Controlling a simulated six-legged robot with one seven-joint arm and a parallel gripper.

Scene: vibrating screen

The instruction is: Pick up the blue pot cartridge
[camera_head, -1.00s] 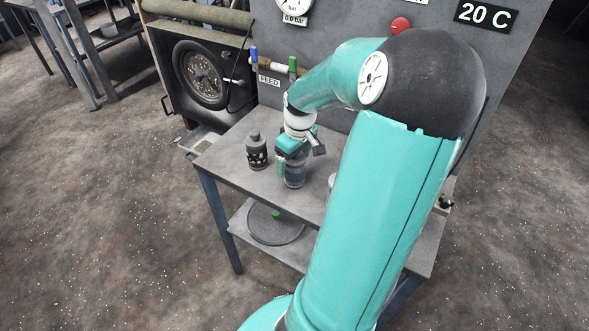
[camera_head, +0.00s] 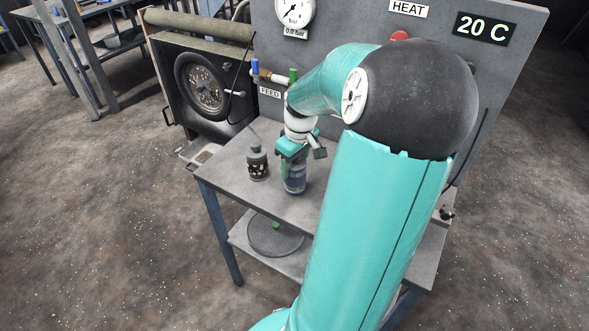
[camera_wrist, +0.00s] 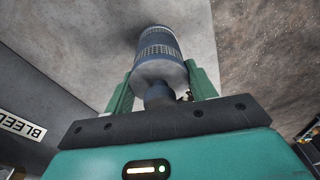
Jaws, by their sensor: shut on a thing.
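The blue pot cartridge (camera_head: 294,184) is a dark blue-grey cylinder with a narrower neck. In the head view it is upright at the table, below my gripper (camera_head: 291,164). In the wrist view the cartridge (camera_wrist: 160,56) sits between my two teal fingers (camera_wrist: 160,88), which are shut on its neck end. Its far end points toward the grey tabletop. I cannot tell whether it touches the table.
A dark bottle-shaped cartridge with pale marks (camera_head: 257,164) stands just left on the grey table (camera_head: 225,165). A round sieve (camera_head: 272,240) lies on the lower shelf.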

